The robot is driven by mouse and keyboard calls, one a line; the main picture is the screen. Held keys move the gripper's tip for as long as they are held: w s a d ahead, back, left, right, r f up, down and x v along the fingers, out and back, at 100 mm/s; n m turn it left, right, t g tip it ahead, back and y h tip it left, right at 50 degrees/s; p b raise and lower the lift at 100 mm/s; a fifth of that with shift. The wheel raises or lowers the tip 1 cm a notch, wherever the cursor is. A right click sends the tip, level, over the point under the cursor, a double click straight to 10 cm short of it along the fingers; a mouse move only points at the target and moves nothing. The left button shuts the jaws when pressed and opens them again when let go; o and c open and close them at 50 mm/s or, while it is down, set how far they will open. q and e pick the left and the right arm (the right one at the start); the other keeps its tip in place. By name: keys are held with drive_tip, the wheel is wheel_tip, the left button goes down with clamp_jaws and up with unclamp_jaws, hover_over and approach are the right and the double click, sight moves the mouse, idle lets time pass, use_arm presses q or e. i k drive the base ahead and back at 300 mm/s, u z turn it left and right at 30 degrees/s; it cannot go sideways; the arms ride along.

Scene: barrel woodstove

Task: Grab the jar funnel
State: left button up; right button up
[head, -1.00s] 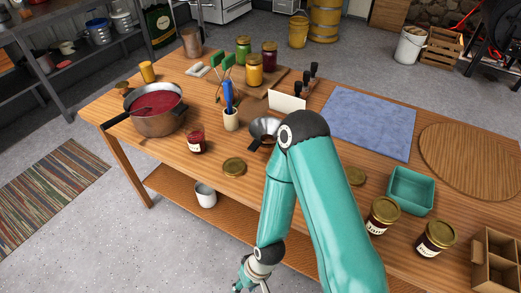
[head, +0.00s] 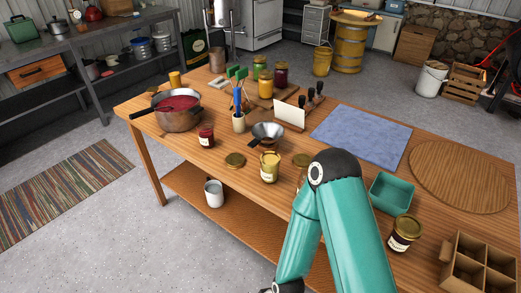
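The jar funnel (head: 267,132) is a dark metal cone with a wide mouth. It lies on the wooden table, tilted, its narrow end toward the lower left. It is in full view in the head view. My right arm's teal links rise from the lower right and bend down at an elbow, to the right of the funnel and nearer me. My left arm and gripper are not in view. Nothing touches the funnel that I can see.
A pale-labelled jar (head: 269,167) stands just in front of the funnel; a loose lid (head: 235,160) lies to its left. A card (head: 290,114) stands behind. The blue mat (head: 361,135) is bare.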

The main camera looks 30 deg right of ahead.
sight(267, 132)
drive_tip(key=z, duration=0.15)
drive_tip(key=i, duration=0.85)
drive_tip(key=u, duration=0.05)
